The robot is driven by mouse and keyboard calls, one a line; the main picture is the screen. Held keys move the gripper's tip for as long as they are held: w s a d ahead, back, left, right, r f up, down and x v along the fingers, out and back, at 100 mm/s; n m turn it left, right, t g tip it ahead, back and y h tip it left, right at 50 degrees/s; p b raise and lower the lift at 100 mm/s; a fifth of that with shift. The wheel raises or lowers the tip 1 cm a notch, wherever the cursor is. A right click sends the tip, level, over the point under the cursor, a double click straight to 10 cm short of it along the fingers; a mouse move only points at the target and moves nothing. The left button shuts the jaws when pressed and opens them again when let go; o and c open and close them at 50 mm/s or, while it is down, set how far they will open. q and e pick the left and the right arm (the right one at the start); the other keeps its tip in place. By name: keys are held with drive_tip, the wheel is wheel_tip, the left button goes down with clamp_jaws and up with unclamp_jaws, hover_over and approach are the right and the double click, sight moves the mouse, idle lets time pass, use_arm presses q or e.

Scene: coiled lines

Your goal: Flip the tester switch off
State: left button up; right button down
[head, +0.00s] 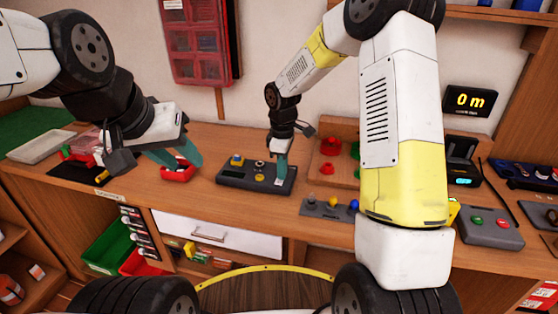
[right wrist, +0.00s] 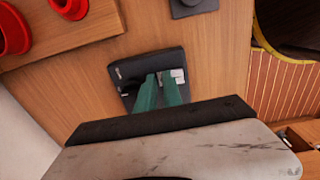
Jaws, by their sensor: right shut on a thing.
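The tester (head: 232,180) is a dark grey box on the workbench, with a small display, a yellow-topped part and a round brass-coloured part on its top. Its top also shows in the right wrist view (right wrist: 125,71). My right gripper (head: 281,177) points down at the tester's right end. Its teal fingers (right wrist: 159,88) are shut on the tester switch, which they mostly hide, so I cannot tell its position. My left gripper (head: 182,160) is open and empty, its teal fingers apart above a red object (head: 177,174) left of the tester.
A small grey panel (head: 322,208) with coloured knobs stands right of the tester. A wooden board (head: 315,178) with red and green coils lies behind it. A grey box (head: 488,229) with red and green buttons is at right.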

sight(279, 183)
drive_tip(key=shift+s+d+f, duration=0.1)
drive_tip(key=shift+s+f, duration=0.3)
drive_tip(key=shift+f, duration=0.15)
drive_tip(key=shift+s+a, duration=0.25)
drive_tip(key=shift+s, duration=0.3)
drive_tip(key=shift+a+r, duration=0.1)
drive_tip(key=shift+r, duration=0.05)
wheel_tip(279, 183, up, 15)
drive_tip(key=w, duration=0.1)
drive_tip(key=shift+w+d, duration=0.2)
drive_tip(key=s, duration=0.1)
drive_tip(key=s+a+t, duration=0.1)
drive_tip(key=shift+s+a, duration=0.1)
drive_tip(key=shift+s, duration=0.25)
